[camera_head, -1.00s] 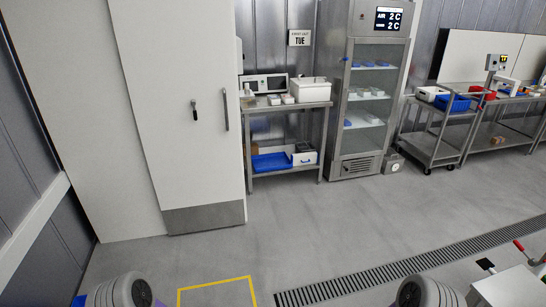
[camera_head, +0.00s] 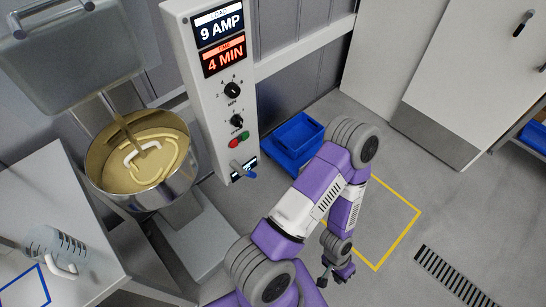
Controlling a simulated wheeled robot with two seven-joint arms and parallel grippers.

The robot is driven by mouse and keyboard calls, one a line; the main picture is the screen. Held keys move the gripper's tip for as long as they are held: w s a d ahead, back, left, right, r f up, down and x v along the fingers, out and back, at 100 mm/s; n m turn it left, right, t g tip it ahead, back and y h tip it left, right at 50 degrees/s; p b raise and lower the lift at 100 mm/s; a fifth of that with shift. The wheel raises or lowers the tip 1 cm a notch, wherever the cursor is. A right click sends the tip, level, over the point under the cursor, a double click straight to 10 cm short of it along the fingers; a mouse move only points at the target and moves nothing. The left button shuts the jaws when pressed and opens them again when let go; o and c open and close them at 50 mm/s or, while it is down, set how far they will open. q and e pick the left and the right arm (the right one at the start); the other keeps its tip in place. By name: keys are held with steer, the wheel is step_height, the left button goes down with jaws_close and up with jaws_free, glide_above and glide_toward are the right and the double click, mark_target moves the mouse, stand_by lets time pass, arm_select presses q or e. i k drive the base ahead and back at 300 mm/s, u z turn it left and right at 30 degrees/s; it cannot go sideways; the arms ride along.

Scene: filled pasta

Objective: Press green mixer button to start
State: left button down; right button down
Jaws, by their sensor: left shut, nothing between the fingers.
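The mixer's control column (camera_head: 212,100) stands left of centre, with a readout of 9 AMP and a time of 4 MIN. Below two black dials, the green button (camera_head: 245,134) sits beside the red button (camera_head: 234,142). The mixer bowl (camera_head: 172,193) holds yellow dough (camera_head: 153,172) around a pale hook. My left arm is bent with its elbow up. My left gripper (camera_head: 327,276) hangs low over the floor, shut and empty, well right of and below the buttons, touching nothing. My right gripper is not in view.
A blue bin (camera_head: 293,140) stands on the floor right of the column. A grey lever with a blue end (camera_head: 247,174) sticks out below the buttons. A worktable (camera_head: 60,205) is at left. A yellow floor outline (camera_head: 401,240) and a drain grate (camera_head: 455,277) lie at right on open floor.

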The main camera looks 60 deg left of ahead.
mark_target(245, 135)
steer(key=k, duration=0.45)
steer(key=z, duration=1.5)
steer(key=i, duration=0.55)
steer(key=u, duration=4.05)
steer(key=i, duration=0.5)
steer(key=u, duration=0.95)
steer(key=k, duration=0.45)
